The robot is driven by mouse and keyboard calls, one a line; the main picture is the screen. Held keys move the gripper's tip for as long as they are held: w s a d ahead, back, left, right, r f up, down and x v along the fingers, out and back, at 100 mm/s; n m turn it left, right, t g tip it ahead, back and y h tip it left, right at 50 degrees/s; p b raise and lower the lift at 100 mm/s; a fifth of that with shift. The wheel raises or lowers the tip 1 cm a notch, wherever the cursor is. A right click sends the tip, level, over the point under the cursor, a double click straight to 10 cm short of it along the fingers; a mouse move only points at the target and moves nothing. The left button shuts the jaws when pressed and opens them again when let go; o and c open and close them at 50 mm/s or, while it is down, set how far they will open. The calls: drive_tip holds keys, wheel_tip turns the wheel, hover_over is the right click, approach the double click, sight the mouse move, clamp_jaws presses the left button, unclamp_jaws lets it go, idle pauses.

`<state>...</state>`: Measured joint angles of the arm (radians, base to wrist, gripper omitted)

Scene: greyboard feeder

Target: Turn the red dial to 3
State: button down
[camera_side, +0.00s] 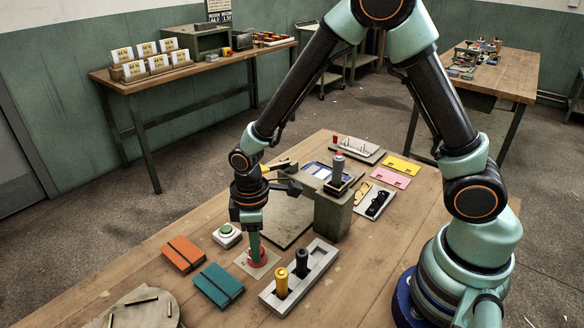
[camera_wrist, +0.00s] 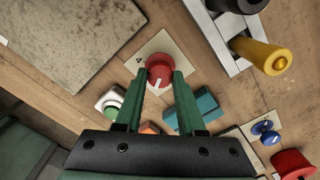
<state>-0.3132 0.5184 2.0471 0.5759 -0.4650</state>
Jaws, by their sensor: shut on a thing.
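The red dial (camera_wrist: 160,68) sits on a pale square plate (camera_wrist: 181,47) on the wooden bench. A white pointer line on the dial faces the lower edge of the wrist view. A digit that looks like 4 shows on the plate, up and left of the dial; other marks are hidden or too small to read. My gripper (camera_wrist: 159,77) has its green fingers on either side of the dial, shut on it. In the side view the red dial (camera_side: 262,262) shows below the fingers of my gripper (camera_side: 256,254), which points straight down.
A green push button (camera_side: 227,233) stands left of the dial. Orange (camera_side: 183,254) and teal (camera_side: 219,285) notebooks lie nearby. A grey holder (camera_side: 320,262) with yellow and black handles is close on the right. A grey block (camera_side: 333,214) stands behind.

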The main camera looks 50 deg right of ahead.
drive_tip(key=m, duration=0.5)
drive_tip(key=shift+m, duration=0.3)
idle(0.4)
drive_tip(key=c, duration=0.5)
unclamp_jaws()
drive_tip(key=shift+r, duration=0.1)
wheel_tip(320, 180, up, 12)
